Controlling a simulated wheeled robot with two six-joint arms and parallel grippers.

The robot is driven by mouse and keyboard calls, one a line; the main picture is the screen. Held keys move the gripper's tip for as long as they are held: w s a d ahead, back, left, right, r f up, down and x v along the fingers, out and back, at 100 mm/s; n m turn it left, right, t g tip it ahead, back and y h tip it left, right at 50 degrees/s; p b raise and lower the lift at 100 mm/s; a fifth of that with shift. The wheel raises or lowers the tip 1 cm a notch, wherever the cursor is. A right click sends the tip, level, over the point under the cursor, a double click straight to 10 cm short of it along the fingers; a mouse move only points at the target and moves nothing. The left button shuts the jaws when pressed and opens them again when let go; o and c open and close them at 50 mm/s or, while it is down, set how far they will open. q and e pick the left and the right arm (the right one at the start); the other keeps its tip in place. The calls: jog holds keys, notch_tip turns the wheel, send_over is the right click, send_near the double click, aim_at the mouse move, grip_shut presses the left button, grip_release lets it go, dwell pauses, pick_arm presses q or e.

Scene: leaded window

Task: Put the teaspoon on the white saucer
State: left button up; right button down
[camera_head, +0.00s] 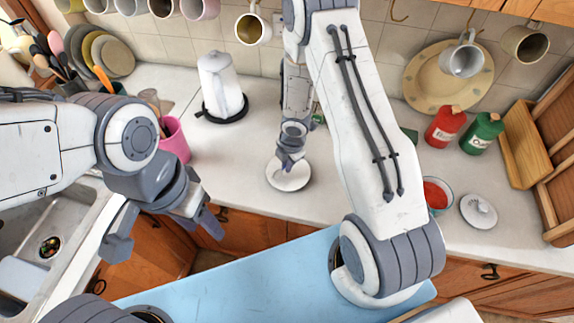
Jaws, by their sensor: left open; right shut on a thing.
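The white saucer (279,184) lies on the pale worktop near its front edge, in the middle of the view. My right gripper (290,163) points down over the saucer, its tips at or just above the saucer's middle. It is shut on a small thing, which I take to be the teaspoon. The spoon is too small and too hidden by the fingers to make out, and I cannot tell if it touches the saucer. My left gripper (163,232) is open and empty in front of the worktop at the left, well away from the saucer.
A white kettle (221,85) stands behind the saucer to the left, and a pink cup (174,140) further left. Red (445,127) and green (481,133) canisters, a bowl of red stuff (436,196) and a white lid (478,211) stand right. Worktop around the saucer is clear.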

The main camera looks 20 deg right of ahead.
jog(key=shift+f+b, duration=0.4)
jog(key=shift+f, duration=0.1)
jog(key=c, duration=1)
grip_release()
jog(key=shift+o, duration=0.2)
